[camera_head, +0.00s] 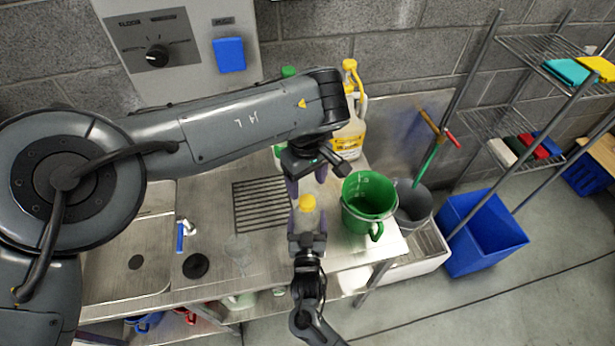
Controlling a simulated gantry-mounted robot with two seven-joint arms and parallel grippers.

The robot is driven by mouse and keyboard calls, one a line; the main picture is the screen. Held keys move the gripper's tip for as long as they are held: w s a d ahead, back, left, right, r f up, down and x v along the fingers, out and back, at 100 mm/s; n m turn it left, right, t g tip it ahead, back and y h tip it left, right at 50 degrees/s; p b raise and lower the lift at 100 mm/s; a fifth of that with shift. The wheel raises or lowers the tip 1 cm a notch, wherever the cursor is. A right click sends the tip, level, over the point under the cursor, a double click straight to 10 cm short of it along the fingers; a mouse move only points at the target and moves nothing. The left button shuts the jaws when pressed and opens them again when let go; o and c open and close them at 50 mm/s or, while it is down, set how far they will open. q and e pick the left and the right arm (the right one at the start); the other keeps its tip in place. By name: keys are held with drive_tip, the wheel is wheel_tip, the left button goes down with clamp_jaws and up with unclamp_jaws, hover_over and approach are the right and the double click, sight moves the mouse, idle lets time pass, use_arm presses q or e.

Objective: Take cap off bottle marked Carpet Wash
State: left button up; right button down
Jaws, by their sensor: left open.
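A clear bottle with a yellow cap (307,203) stands upright over the steel counter. Its label cannot be read from here. My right gripper (307,222) comes from the front, with its fingers on both sides of the bottle body, closed against it. My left gripper (306,181) is open and empty, just behind and above the yellow cap, apart from it. A larger jug with a yellow cap (349,138) stands at the back against the wall. A green-capped bottle (288,72) is mostly hidden behind my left arm.
A green bucket (368,196) stands close to the right of the bottle, with a grey bucket (413,203) beyond it. A clear glass (239,250) stands to the left on the counter. A sink (130,262) lies further left, a blue bin (487,232) on the floor at right.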

sight(307, 200)
use_arm(q)
drive_tip(key=shift+w+f, duration=0.15)
drive_tip(key=shift+f, duration=3.45)
